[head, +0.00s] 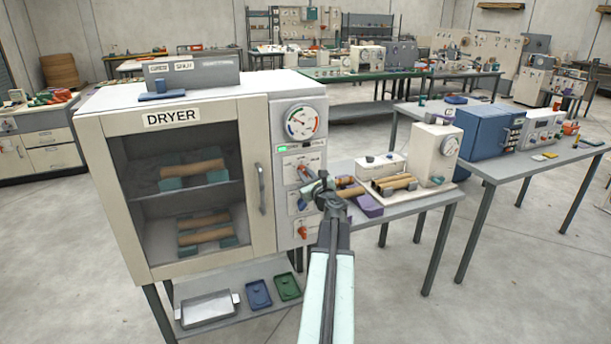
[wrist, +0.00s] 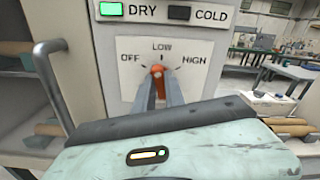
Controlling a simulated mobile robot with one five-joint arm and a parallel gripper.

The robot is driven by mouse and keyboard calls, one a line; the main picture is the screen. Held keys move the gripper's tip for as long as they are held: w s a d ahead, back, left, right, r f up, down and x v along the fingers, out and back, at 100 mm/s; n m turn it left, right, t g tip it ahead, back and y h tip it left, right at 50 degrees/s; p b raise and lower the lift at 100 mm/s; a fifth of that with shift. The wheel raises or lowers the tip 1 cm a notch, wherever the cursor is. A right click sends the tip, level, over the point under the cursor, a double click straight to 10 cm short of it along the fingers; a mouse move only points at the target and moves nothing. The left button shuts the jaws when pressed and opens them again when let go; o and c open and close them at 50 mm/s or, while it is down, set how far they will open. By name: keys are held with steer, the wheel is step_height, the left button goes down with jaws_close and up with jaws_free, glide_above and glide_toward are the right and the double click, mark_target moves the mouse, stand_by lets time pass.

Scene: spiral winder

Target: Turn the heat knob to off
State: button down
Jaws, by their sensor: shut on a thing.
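The heat knob (wrist: 157,71) is orange and sits on a white dial plate (wrist: 190,57) marked OFF at left, LOW at top and HIGH at right. Its pointer looks upright, at or near LOW; the fingers hide part of it. My gripper (wrist: 158,83) is shut on the knob, one finger on each side. In the head view my gripper (head: 311,183) reaches the control panel on the right of the dryer (head: 262,120), and the knob (head: 303,172) shows just beside it. Above the dial, the DRY lamp (wrist: 111,9) is lit green and the COLD lamp (wrist: 179,13) is dark.
A second orange knob (head: 302,232) is lower on the panel. The dryer door is shut, with its handle (head: 260,188) left of my gripper. A table (head: 425,200) with wooden rolls (head: 393,183) stands close on the right. Trays (head: 207,308) lie below the dryer.

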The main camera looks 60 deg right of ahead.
steer(key=n, duration=0.4)
steer(key=shift+w+n, duration=0.1)
steer(key=shift+n, duration=2.4)
steer(key=c, duration=1.4)
jaws_free()
steer(key=shift+a+f, duration=0.1)
steer(key=v, duration=0.7)
steer(key=shift+s+a, duration=0.25)
